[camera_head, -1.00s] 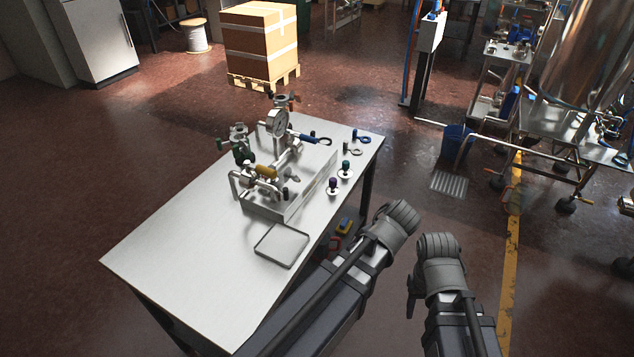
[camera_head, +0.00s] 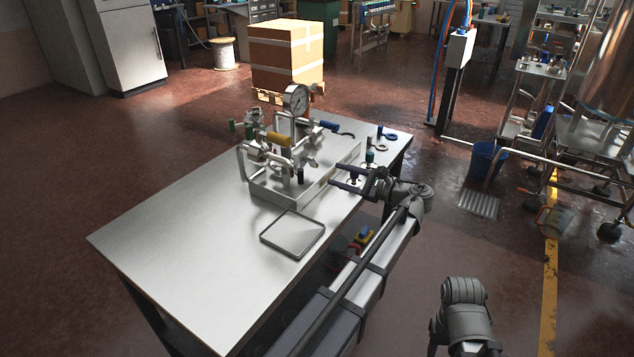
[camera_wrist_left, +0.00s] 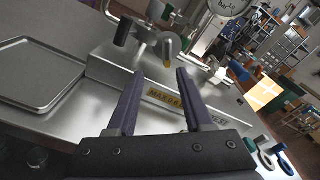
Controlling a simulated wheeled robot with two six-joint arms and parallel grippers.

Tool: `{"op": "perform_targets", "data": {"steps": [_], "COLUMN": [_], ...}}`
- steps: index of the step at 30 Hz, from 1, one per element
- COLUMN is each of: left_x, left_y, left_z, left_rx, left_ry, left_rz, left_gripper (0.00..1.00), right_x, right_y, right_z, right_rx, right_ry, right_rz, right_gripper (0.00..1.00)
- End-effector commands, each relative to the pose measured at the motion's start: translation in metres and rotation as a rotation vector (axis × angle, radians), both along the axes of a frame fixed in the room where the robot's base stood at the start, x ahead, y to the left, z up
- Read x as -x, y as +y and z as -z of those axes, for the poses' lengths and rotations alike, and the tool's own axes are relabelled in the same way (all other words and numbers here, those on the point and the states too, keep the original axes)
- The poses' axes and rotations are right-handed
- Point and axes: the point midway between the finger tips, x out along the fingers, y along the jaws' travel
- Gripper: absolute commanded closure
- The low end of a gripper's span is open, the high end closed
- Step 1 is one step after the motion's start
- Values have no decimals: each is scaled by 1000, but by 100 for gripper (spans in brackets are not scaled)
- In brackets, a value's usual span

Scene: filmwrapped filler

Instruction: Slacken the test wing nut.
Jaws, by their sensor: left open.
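A small grey wing-shaped part (camera_head: 312,161), likely a wing nut, stands on the steel block (camera_head: 330,182) of the gauge rig on the bench; I cannot be sure it is the test one. In the left wrist view the block's front (camera_wrist_left: 112,62) carries a yellow label (camera_wrist_left: 165,98) and lettering ending like "TEST". My left gripper (camera_head: 335,176) is open and empty, beside the block's right front side. Its two dark fingers (camera_wrist_left: 158,78) point at the block in the left wrist view, apart from the fittings. Of my right arm only the wrist shows; its fingers are not visible.
An empty shallow tray (camera_head: 293,234) lies in front. A blue ring-ended part (camera_head: 387,136) lies at the bench's right edge. The bench's left front is clear.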

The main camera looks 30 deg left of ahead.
Motion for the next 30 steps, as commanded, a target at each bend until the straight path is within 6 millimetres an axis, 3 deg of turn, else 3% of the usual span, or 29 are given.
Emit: {"op": "perform_targets", "data": {"steps": [2, 11, 21, 30], "left_x": [-8, -10, -13, -16], "left_y": [4, 12, 61, 84], "left_z": [1, -6, -6, -5], "left_rx": [-50, -85, -83, -84], "left_ry": [27, 48, 47, 47], "left_rz": [-4, -9, -11, -8], "left_gripper": [49, 49, 49, 49], "right_x": [0, 0, 0, 0], "right_y": [0, 0, 0, 0], "right_z": [12, 12, 12, 12], "right_rx": [0, 0, 0, 0], "right_ry": [0, 0, 0, 0], "right_rz": [0, 0, 0, 0], "right_gripper": [50, 50, 50, 50]}}
